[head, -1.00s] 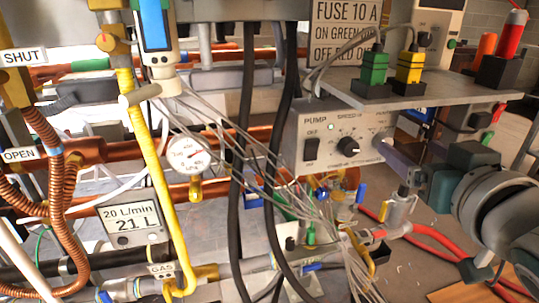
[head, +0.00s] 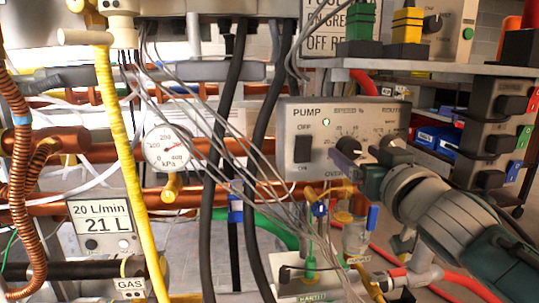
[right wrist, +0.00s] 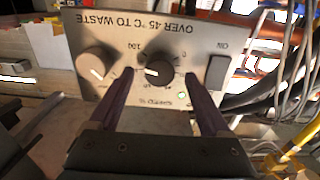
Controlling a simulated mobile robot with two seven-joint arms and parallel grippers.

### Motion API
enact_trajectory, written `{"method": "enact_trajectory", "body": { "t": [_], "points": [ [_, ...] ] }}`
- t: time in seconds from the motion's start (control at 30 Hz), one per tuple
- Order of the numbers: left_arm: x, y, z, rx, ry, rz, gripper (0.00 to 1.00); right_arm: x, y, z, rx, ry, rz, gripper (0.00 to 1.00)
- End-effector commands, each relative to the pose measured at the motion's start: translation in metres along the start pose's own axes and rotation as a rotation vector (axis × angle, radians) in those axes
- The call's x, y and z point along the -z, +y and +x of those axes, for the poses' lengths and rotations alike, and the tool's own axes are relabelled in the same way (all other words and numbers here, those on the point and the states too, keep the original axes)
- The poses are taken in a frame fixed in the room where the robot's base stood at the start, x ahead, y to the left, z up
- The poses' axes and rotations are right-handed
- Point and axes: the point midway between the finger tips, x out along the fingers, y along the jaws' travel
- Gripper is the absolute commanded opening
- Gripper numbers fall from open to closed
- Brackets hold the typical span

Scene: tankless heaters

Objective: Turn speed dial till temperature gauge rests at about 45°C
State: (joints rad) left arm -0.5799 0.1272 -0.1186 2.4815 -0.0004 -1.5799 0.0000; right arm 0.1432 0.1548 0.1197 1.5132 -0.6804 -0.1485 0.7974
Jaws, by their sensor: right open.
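The speed dial (head: 348,147) is a black knob with a white mark on the grey pump panel (head: 292,118). In the right wrist view the speed dial (right wrist: 158,72) appears upside down. My right gripper (head: 362,160) is at the panel; in its wrist view its open fingers (right wrist: 159,78) lie on either side of the dial. I cannot tell whether they touch it. A round white gauge (head: 168,149) with a red needle is marked kPa. I cannot make out a temperature gauge. My left gripper is not in view.
A second knob (right wrist: 96,63) sits close beside the dial, near one finger. The panel also has a black rocker switch (head: 303,148) and a lit green lamp (head: 326,122). Grey wires (head: 215,130) and black cables (head: 228,110) hang left of the panel. A shelf (head: 430,67) is above.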

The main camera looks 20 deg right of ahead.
Motion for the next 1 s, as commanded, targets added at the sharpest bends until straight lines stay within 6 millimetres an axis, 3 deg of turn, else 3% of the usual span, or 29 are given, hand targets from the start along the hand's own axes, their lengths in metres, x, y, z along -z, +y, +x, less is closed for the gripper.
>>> {"method": "enact_trajectory", "body": {
  "t": [0.2, 0.47, 1.0],
  "points": [
    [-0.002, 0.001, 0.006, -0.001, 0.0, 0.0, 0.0, -0.001, 0.0, 0.017, 0.0, -0.001, -0.001, 0.81],
    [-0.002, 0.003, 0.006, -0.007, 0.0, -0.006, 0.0, 0.0, 0.0, 0.018, 0.0, -0.001, -0.001, 0.81],
    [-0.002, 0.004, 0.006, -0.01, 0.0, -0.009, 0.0, -0.001, 0.0, 0.018, 0.0, -0.001, -0.001, 0.23]
  ]
}}
